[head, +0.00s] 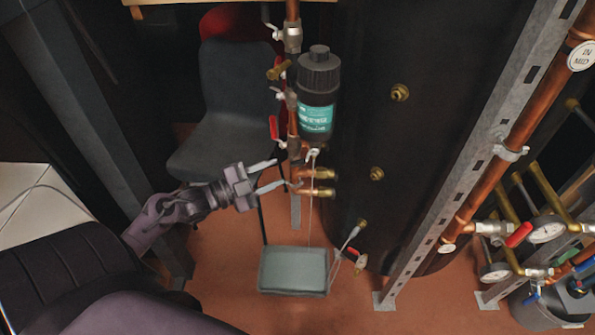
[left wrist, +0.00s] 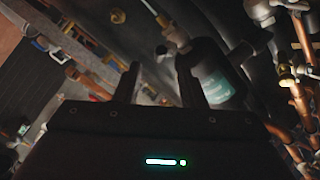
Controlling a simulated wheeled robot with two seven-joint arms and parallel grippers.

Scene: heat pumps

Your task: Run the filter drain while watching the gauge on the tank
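The filter (head: 317,95) is a black canister with a teal label on a copper pipe. A small pale fitting (head: 312,153) sits under it, with a thin line running down to a grey rectangular container (head: 293,270) on the floor. My left gripper (head: 280,174) is open and empty, below and left of the filter, near the brass fittings (head: 320,173). In the left wrist view, the filter (left wrist: 213,75) appears beyond the spread fingers (left wrist: 156,82). The dark tank (head: 430,60) stands behind and right of the filter; I make out no gauge on it. My right gripper is out of view.
Round gauges (head: 547,229) sit on copper pipework at the right, with a grey bucket (head: 540,308) below. A slotted metal post (head: 470,165) stands before the tank. A grey chair (head: 228,110) is behind my gripper. Red-handled valves (head: 274,128) line the filter pipe.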

